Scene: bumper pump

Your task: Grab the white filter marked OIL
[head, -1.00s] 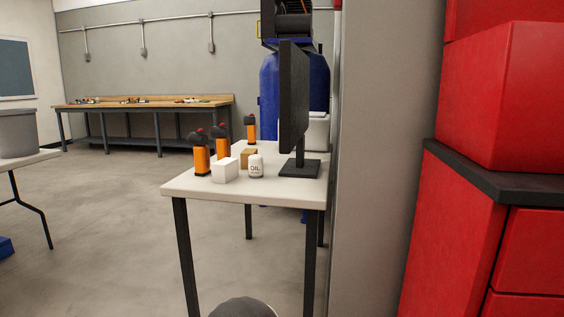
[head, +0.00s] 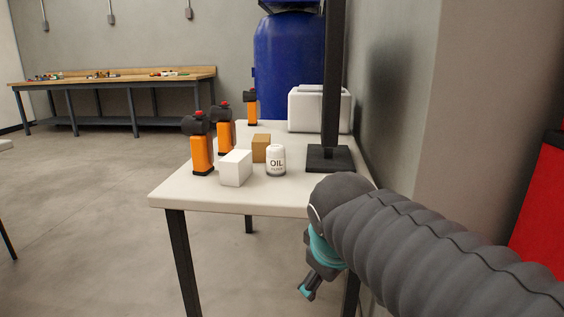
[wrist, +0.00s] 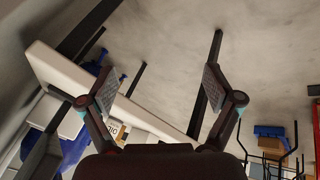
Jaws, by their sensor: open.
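The white oil filter (head: 276,161), a small cylinder with OIL printed on it, stands upright on the white table (head: 260,202) near its front edge. In the wrist view part of the filter (wrist: 113,130) shows with its lettering, partly hidden behind my gripper's left finger. My gripper (head: 309,284) hangs below the tabletop level, in front of the table and to the right of the filter. It is apart from the filter. In the wrist view my gripper (wrist: 160,88) has its two fingers spread wide with nothing between them.
A white box (head: 235,168) stands just left of the filter, and a brown box (head: 261,148) behind it. Orange tools (head: 202,153) stand at the table's left. A monitor base (head: 328,158) stands right of the filter. A wall lies close on the right.

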